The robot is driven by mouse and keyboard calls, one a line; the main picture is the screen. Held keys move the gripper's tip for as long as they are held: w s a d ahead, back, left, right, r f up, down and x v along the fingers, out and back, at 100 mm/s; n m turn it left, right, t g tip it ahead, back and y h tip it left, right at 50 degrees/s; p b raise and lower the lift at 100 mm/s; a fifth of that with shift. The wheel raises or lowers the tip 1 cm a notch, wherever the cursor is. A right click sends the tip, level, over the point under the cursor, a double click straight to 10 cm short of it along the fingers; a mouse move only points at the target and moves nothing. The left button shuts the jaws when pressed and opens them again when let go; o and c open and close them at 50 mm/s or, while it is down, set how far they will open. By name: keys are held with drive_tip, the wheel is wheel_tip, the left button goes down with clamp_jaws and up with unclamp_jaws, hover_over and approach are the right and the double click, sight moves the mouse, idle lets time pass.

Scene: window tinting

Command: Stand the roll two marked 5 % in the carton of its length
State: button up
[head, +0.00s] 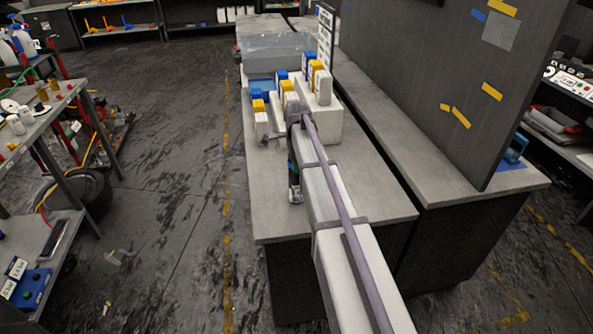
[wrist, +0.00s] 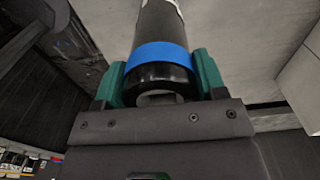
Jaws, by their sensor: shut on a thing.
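My gripper (wrist: 163,80) is shut on a black roll (wrist: 163,32) with a blue band, its green fingers pressing on both sides near the hollow end. A whitish patch shows at the roll's top edge in the wrist view; no 5 % mark is readable. In the head view the wrist end of my arm is over the grey bench, and my gripper is too small and covered there to make out well. White cartons (head: 262,127) with yellow and blue parts stand in a cluster just beyond it. Their lengths cannot be read.
The grey bench top (head: 270,212) is bare in front of the cartons. A clear-topped bin (head: 275,50) stands at its far end. A dark upright panel (head: 440,80) with yellow and blue strips rises on the right. A cluttered shelf table (head: 45,115) stands across the floor at left.

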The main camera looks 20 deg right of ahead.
drive_tip(key=shift+f, duration=0.25)
drive_tip(key=o, duration=1.5)
drive_tip(key=shift+r, duration=0.15)
